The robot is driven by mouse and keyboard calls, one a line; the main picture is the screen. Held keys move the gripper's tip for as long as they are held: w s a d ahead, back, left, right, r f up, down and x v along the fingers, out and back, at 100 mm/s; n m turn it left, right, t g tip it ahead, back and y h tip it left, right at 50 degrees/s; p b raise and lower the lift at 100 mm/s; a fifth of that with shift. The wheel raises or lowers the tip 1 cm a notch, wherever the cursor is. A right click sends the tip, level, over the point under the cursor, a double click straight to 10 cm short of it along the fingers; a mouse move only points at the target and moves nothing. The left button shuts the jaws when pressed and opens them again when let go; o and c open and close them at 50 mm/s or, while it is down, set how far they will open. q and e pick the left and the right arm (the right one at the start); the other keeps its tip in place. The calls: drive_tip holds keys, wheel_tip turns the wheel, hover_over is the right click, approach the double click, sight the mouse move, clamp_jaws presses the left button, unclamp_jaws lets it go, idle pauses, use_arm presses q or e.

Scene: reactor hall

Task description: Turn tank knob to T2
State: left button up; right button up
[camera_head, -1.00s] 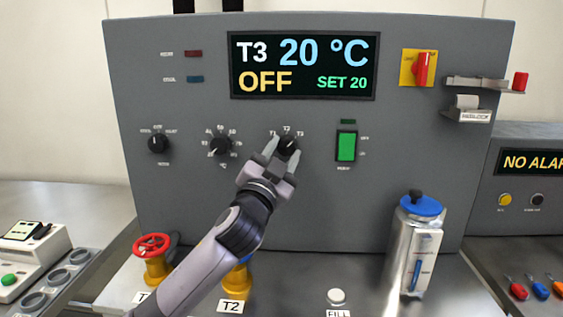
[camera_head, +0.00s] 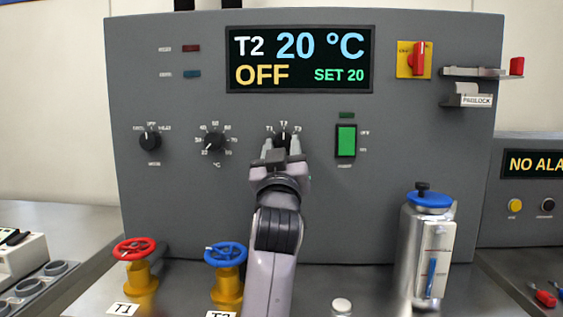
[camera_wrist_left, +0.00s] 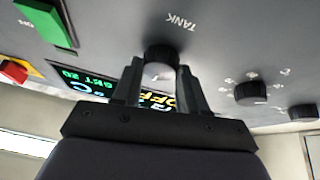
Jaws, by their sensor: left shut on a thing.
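The black tank knob (camera_head: 282,139) sits on the grey panel, below the display, with T1, T2 and T3 marks around it. The display (camera_head: 300,59) reads T2, 20 °C, OFF, SET 20. My left gripper (camera_head: 282,148) is shut on the tank knob, one finger on each side of it, and the arm comes up from below. In the left wrist view the tank knob (camera_wrist_left: 160,60) is between the two fingers, under the upside-down word TANK. My right gripper is not in view.
Two other black knobs, mode (camera_head: 150,140) and temperature (camera_head: 214,142), sit to the left. A green switch (camera_head: 346,141) is close on the right. A red valve wheel (camera_head: 134,248), a blue valve wheel (camera_head: 226,254) and a metal canister (camera_head: 410,250) stand below.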

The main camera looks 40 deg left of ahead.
use_arm(q)
drive_tip(key=shift+n, duration=0.4)
drive_tip(key=o, duration=1)
drive_tip(key=shift+o, duration=0.2)
drive_tip(key=shift+s+d+f, duration=0.1)
drive_tip(key=shift+f, duration=0.05)
